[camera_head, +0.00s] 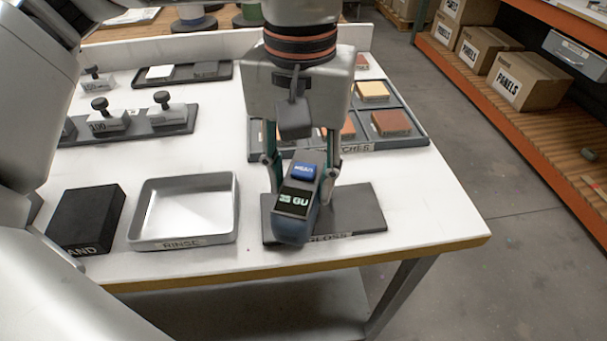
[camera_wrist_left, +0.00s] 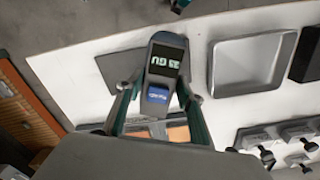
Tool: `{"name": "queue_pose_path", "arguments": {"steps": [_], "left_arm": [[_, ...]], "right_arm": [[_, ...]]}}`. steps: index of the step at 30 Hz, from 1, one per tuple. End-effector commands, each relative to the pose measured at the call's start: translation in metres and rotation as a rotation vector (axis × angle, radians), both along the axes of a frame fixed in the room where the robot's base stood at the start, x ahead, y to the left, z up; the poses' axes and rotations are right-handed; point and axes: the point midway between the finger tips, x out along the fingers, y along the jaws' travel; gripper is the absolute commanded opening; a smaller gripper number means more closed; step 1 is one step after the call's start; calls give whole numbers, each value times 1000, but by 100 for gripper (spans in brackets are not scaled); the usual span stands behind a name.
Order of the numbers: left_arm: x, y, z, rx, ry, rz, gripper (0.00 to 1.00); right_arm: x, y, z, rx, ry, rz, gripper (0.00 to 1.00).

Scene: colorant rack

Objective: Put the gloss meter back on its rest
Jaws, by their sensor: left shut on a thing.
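The gloss meter (camera_head: 296,205), dark blue-grey with a lit display and a blue button, is held between the fingers of my left gripper (camera_head: 304,165). It also shows in the left wrist view (camera_wrist_left: 165,70), with a finger on each side. Its rest, a flat dark grey plate (camera_head: 362,206) labelled GLOSS, lies at the table's front right. The meter overlaps the left part of the plate in the head view, and its near end reaches past the plate's front edge. I cannot tell whether they touch. My right gripper is not in view.
An empty RINSE tray (camera_head: 233,212) and a black block (camera_head: 88,217) stand left of the plate. A tray of coloured patches (camera_head: 420,132) lies behind it. Knobbed weights (camera_head: 162,114) stand at the back left. Open floor lies right of the table.

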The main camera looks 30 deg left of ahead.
Motion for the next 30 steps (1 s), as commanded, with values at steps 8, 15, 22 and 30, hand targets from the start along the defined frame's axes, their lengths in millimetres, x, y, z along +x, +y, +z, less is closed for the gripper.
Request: {"name": "queue_pose_path", "arguments": {"steps": [8, 15, 22, 30], "left_arm": [[0, 0, 1, -1, -5, 1, 0], [0, 0, -2, 0, -4, 1, 54], [0, 0, -2, 0, -3, 1, 54], [1, 0, 23, -2, -12, 2, 54]], "right_arm": [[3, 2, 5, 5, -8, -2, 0], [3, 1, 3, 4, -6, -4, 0], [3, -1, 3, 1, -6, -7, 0], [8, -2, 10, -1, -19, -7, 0]]}}
